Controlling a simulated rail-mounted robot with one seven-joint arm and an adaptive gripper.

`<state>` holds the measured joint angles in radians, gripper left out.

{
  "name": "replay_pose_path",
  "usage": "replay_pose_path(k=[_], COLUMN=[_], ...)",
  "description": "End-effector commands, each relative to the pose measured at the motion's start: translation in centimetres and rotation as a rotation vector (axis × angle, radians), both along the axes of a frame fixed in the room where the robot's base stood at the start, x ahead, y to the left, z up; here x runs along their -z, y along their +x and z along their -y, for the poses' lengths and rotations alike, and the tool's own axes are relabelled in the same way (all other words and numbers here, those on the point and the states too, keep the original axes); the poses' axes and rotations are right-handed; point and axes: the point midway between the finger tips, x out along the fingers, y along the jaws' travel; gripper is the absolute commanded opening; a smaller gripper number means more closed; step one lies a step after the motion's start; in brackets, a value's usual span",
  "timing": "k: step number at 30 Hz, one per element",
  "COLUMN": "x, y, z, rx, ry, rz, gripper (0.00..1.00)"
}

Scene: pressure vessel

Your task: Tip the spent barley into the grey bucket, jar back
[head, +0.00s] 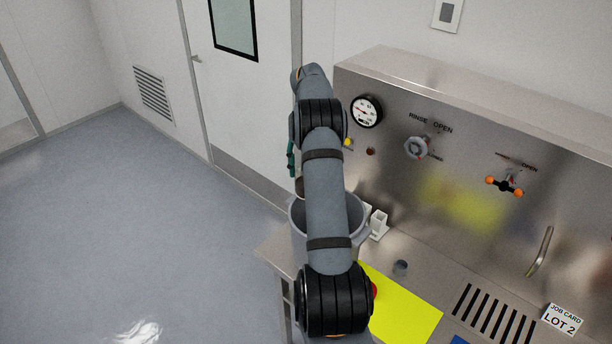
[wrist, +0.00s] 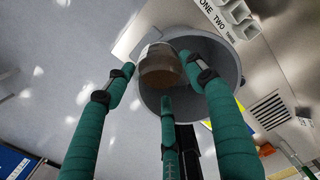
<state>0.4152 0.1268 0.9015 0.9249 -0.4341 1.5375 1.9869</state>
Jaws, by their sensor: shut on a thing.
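My gripper (wrist: 160,84) has green fingers with dark bands and is shut on a jar (wrist: 158,66). The jar is clear with a pale rim, and brown barley shows inside it. In the wrist view the jar overlaps the mouth of the grey bucket (wrist: 225,58). In the head view the bucket (head: 298,222) stands at the bench's left end, partly hidden behind my arm. A green finger of my gripper (head: 291,158) and a bit of the brown jar (head: 299,187) show just above its rim. I cannot tell how far the jar is tilted.
A white holder (head: 378,225) stands right of the bucket; the wrist view shows it (wrist: 237,17) by labels ONE, TWO, THREE. The steel panel (head: 450,150) with valve handles rises behind.

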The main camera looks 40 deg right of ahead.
Motion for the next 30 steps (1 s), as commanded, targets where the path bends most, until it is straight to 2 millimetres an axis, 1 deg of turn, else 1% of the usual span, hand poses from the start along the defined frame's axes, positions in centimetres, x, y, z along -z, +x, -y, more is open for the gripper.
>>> replay_pose_path(k=[1,30], x=[0.4,0.0], y=[-0.1,-1.4], z=[0.0,0.2], rx=[0.001,0.0], ry=[0.001,0.026], rz=[0.008,0.157], gripper=[0.12,0.12])
